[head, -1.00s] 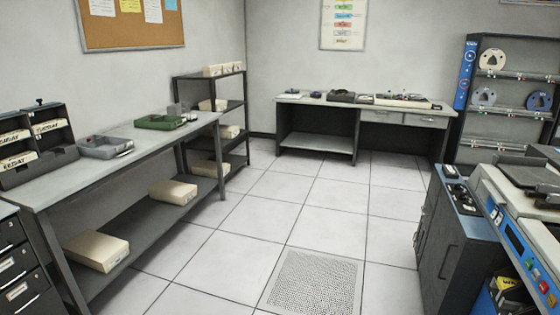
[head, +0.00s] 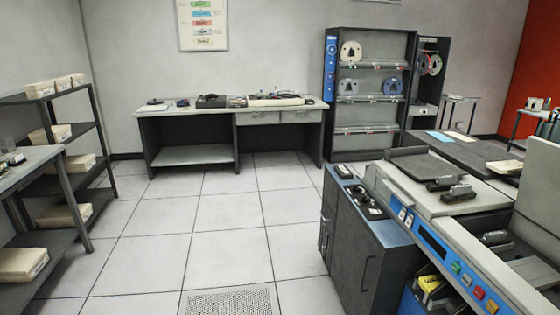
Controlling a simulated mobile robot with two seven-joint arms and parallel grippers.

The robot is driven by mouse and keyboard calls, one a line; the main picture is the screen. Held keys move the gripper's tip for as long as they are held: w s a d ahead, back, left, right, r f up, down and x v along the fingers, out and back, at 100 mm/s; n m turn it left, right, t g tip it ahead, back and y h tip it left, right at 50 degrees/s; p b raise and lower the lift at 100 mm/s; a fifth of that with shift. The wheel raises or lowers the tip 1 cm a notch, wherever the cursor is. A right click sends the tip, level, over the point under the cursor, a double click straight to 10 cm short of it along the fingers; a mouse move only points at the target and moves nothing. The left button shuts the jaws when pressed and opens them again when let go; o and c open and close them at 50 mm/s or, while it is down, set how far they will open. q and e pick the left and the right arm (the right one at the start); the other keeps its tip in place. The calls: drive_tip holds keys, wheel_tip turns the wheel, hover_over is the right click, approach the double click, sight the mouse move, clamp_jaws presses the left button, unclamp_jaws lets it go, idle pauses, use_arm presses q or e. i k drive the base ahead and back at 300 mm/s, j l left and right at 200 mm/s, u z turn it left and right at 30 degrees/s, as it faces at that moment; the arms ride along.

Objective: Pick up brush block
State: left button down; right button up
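No brush block can be made out for certain at this distance. Small dark items lie on the narrow dark cabinet (head: 372,262) at the centre right: a dark block with a light top (head: 343,170) at its far end and a black item (head: 357,194) nearer. The back desk (head: 190,156) also holds small dark objects, including a dark tray or box (head: 211,101); they are too small to name. Neither of my grippers is in the head view.
A card machine (head: 425,235) with a blue button panel stands beside the cabinet at right. A tape-reel rack (head: 366,110) stands behind. Shelving (head: 75,137) and a worktable (head: 22,165) line the left. The tiled floor (head: 210,215) between is clear.

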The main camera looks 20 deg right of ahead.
sight(494, 239)
drive_tip(key=i+z, duration=0.45)
drive_tip(key=i, duration=0.15)
drive_tip(key=i+j+z, duration=0.1)
drive_tip(key=i+z, duration=0.3)
drive_tip(key=i, duration=0.2)
drive_tip(key=i+z, duration=0.4)
drive_tip(key=i+l+z, duration=0.1)
drive_tip(key=z, duration=0.25)
drive_tip(key=i+j+z, duration=0.15)
drive_tip(key=i+z, duration=0.25)
